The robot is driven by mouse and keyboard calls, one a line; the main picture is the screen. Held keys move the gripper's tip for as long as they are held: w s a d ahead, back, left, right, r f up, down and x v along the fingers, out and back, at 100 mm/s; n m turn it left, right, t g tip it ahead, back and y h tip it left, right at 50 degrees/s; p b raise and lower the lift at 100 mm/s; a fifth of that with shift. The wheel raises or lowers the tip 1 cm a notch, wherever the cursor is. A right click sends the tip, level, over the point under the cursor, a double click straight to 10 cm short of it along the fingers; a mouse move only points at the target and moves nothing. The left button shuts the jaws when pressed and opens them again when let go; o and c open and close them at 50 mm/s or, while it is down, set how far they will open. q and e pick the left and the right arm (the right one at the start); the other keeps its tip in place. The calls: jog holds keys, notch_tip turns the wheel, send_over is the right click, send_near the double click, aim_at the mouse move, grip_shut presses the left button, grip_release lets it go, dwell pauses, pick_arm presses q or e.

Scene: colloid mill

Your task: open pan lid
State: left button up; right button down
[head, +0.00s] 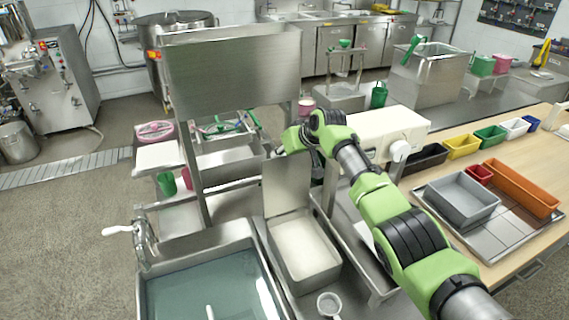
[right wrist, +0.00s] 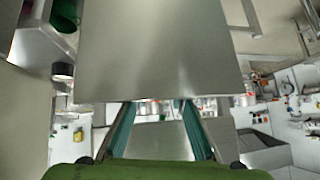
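A rectangular steel pan (head: 301,254) with a pale, whitish inside sits right of the water-filled sink in the head view. A flat steel panel, which looks like its lid (head: 286,188), stands about upright at the pan's far end. My right arm reaches over from the lower right. My right gripper (head: 277,152) is at the panel's top edge; contact is unclear. In the right wrist view the right gripper's fingers (right wrist: 159,106) are spread apart, with nothing clearly clamped between them. A broad steel sheet (right wrist: 160,50) fills the view beyond the fingertips. My left gripper is not in view.
The sink (head: 205,285) with a tap is at the lower left. A tall steel panel (head: 232,75) stands behind. A small white-filled cup (head: 329,304) is near the pan's front. A wooden table (head: 520,230) with a grey bin (head: 461,200) and coloured trays is right.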

jog(key=shift+b+x, duration=0.65)
jog(key=shift+x, duration=0.5)
jog(key=c, duration=1.8)
grip_release()
jog(key=shift+w+d+f, duration=0.1)
jog(key=shift+w+f, duration=0.05)
jog(key=shift+w, duration=0.1)
jog(key=shift+s+r, duration=0.15)
jog(key=shift+r, duration=0.2)
jog(key=shift+d, duration=0.1)
jog(key=v, duration=1.2)
